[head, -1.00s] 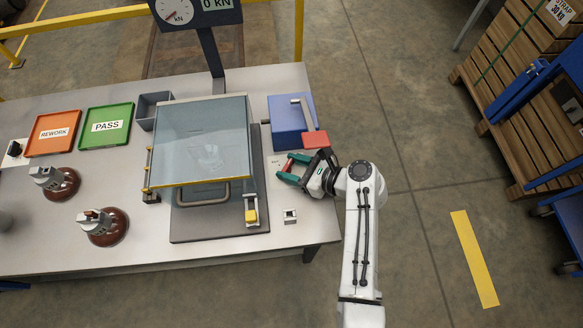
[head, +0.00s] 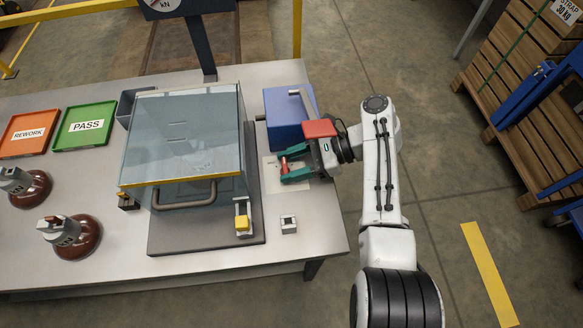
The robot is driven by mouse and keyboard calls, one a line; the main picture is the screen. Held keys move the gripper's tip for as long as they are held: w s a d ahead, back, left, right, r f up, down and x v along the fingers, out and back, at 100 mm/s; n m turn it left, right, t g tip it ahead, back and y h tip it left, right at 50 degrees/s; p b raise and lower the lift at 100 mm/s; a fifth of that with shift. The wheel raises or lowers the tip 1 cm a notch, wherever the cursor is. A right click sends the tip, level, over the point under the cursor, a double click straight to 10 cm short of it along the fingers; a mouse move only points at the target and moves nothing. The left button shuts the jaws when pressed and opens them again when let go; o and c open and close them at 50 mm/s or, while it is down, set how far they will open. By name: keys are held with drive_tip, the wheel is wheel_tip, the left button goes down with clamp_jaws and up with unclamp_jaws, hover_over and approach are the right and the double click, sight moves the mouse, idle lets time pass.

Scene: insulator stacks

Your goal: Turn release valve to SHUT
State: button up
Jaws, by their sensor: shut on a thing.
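The release valve's red handle (head: 284,166) stands over a pale plate on the bench, in front of the blue pump box (head: 284,118). My gripper (head: 283,164) reaches in from the right with teal fingers, one on each side of the red handle, and is shut on it. The fingers hide part of the handle and its base. The plate's markings (head: 268,165) are too small to read, so I cannot tell which setting the handle points to.
A clear guarded enclosure (head: 185,140) with a yellow-edged front stands left of the valve. A small switch box (head: 288,224) sits in front. Orange REWORK (head: 28,134) and green PASS (head: 86,126) trays and brown insulators (head: 78,240) are at left.

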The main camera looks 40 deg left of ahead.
idle(0.4)
drive_tip(key=o, duration=1)
drive_tip(key=shift+o, duration=0.2)
drive_tip(key=shift+w, duration=0.1)
drive_tip(key=b+v, duration=0.2)
drive_tip(key=v, duration=0.8)
drive_tip(key=shift+w+d, duration=0.2)
drive_tip(key=shift+w, duration=0.1)
drive_tip(key=shift+r, duration=0.15)
